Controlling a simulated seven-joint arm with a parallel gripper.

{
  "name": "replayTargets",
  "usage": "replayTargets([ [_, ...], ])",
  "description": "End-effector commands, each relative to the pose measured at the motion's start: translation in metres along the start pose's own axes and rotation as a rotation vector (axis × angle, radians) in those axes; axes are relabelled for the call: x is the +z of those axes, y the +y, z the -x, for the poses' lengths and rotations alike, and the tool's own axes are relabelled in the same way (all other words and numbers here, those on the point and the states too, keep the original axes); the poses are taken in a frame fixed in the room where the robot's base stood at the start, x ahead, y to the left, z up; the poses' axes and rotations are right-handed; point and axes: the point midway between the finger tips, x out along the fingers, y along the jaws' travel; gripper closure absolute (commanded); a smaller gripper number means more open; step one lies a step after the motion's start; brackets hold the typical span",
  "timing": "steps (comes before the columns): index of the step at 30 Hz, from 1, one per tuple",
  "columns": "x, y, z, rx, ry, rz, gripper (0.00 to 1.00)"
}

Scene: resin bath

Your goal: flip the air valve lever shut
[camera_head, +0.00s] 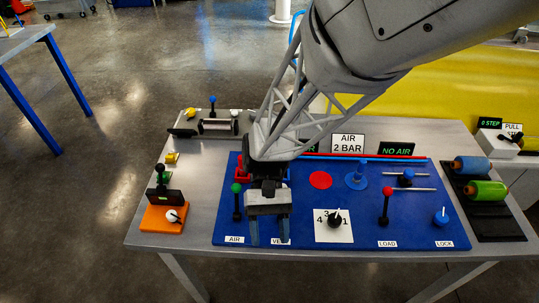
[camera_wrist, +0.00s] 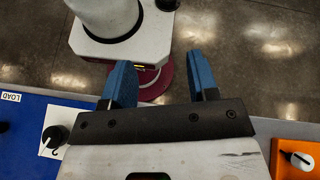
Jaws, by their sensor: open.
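The air lever (camera_head: 237,203) is a dark stick with a green knob, standing roughly upright above the AIR label (camera_head: 235,239) at the left of the blue panel (camera_head: 340,235). My gripper (camera_head: 270,238) is just right of it, pointing toward the panel's front edge, with its blue fingers apart and nothing between them. The fingers partly cover the VENT label (camera_head: 281,241), and my wrist hides the panel behind. In the wrist view the open fingers (camera_wrist: 157,62) show over the floor past the panel; the air lever is not visible there.
A numbered dial (camera_head: 335,221) and a red-knobbed lever (camera_head: 386,205) over LOAD stand to the right. An orange block (camera_head: 164,217) with a white knob lies left of the panel. A sign (camera_head: 396,150) reads NO AIR. Blue and green rollers (camera_head: 486,190) sit at far right.

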Motion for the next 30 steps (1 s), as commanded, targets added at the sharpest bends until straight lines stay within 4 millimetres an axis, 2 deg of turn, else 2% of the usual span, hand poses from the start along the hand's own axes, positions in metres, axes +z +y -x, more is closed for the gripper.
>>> replayTargets([
  [8, 0.000, 0.000, 0.000, 0.000, 0.000, 0.000, 0.47],
  [14, 0.000, -0.001, 0.001, 0.011, 0.011, 0.027, 0.78],
  [18, -0.001, -0.003, 0.004, 0.045, 0.042, 0.114, 0.99],
  [23, -0.004, -0.009, 0.011, 0.123, 0.100, 0.301, 1.00],
  [30, -0.007, -0.022, 0.029, 0.309, 0.184, 0.689, 1.00],
])
